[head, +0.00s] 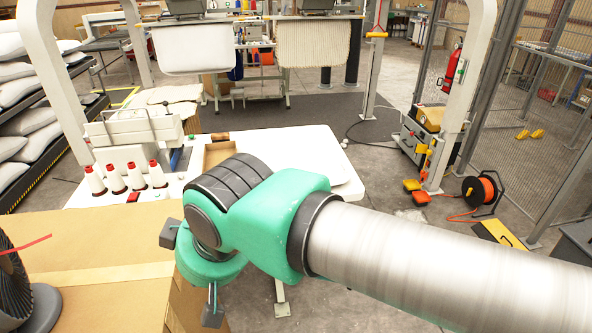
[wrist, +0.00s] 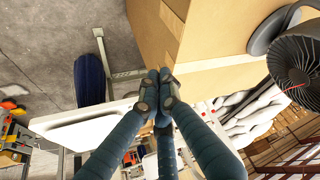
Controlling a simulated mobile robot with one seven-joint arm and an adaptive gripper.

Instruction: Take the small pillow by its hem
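My gripper (wrist: 158,90) shows in the wrist view with its dark blue fingers drawn together at the tips. I see nothing held between them. The fingertips appear in front of a cardboard box (wrist: 205,35), and I cannot tell whether they touch it. In the head view my arm hides most of the gripper. I cannot single out a small pillow or its hem in either view. White pillows (head: 32,118) lie stacked on a rack at the left of the head view, and white pillows (wrist: 240,118) also show at the right of the wrist view.
A large cardboard box (head: 90,245) and a dark fan (head: 20,290) stand at the near left. A cable reel (head: 482,192) is on the floor at right.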

